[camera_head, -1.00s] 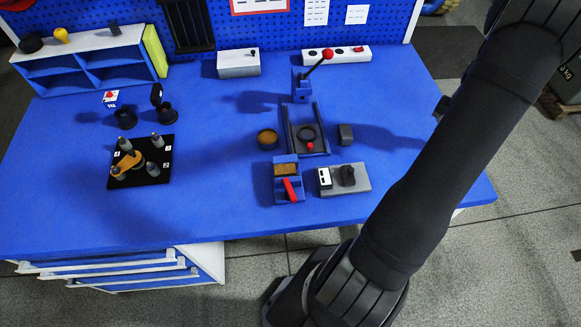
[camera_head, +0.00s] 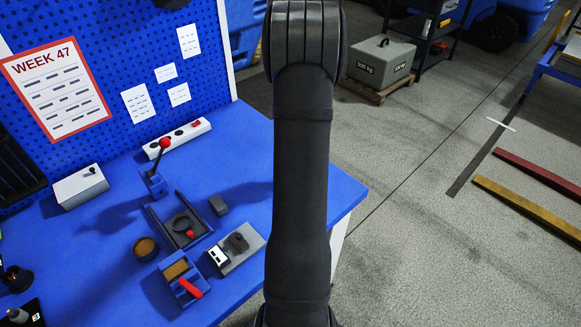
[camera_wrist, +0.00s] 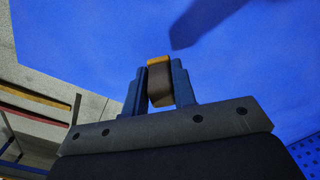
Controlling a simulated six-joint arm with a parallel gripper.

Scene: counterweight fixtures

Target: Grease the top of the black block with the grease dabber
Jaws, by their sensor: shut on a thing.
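My gripper (camera_wrist: 158,78) is shut on a brown piece with an orange-yellow end, which looks like the grease dabber (camera_wrist: 160,88). It stands between the two blue fingers in the wrist view, over a plain blue surface. In the head view my gripper is out of sight; only my arm shows. A small dark block (camera_head: 218,205), likely the black block, sits on the blue bench just right of a dark-railed fixture (camera_head: 160,226). Its top looks plain dark. A round pot with brown-orange contents (camera_head: 146,247) stands left of that fixture.
A blue holder with a red handle (camera_head: 188,288) and a grey plate with a black knob (camera_head: 240,252) lie at the front. A red-knobbed lever (camera_head: 157,160) stands behind the fixture. A white box (camera_head: 80,187) and a power strip (camera_head: 181,138) are at the back.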

